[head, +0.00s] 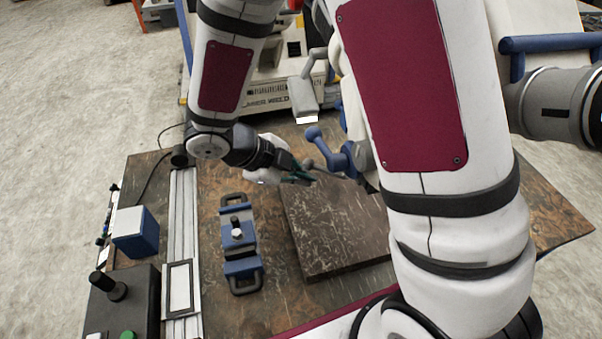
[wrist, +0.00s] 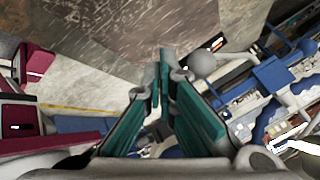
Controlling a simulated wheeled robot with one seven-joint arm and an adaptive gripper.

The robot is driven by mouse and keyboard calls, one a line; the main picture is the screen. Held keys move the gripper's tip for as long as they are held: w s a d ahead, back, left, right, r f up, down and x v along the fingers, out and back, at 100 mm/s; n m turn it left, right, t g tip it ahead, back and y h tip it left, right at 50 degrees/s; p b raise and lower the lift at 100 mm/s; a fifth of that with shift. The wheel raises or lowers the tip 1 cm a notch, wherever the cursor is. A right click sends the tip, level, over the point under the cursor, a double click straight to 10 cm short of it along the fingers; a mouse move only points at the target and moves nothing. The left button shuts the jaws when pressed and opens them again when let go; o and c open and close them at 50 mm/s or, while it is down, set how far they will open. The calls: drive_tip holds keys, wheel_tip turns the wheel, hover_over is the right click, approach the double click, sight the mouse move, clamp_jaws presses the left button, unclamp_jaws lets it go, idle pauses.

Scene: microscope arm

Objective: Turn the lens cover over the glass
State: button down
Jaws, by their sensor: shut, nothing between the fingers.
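The microscope arm has blue joints and knobs (head: 345,160) and stands at the back of the table, partly hidden behind my arm. A small grey ball on a lever (head: 308,163) sticks out of it to the left; in the wrist view the grey ball (wrist: 202,65) is just right of my fingertips. I cannot clearly tell the lens cover or the glass apart from the other parts. My gripper (head: 301,178) has green finger pads and is beside the ball. In the wrist view my gripper (wrist: 161,72) has its fingertips together, empty.
A dark stone slab (head: 340,245) lies on the brown table. Left of it are a blue clamp-like fixture (head: 238,240), a pale rail (head: 183,230), a blue-white box (head: 136,232) and a black control box (head: 125,300). A white machine (head: 260,95) stands behind.

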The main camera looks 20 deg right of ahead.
drive_tip(key=s+a+r, duration=0.3)
drive_tip(key=a+r, duration=0.4)
drive_tip(key=a, duration=0.2)
drive_tip(key=shift+a+b, duration=0.15)
drive_tip(key=shift+b, duration=0.2)
drive_tip(key=shift+s, duration=0.1)
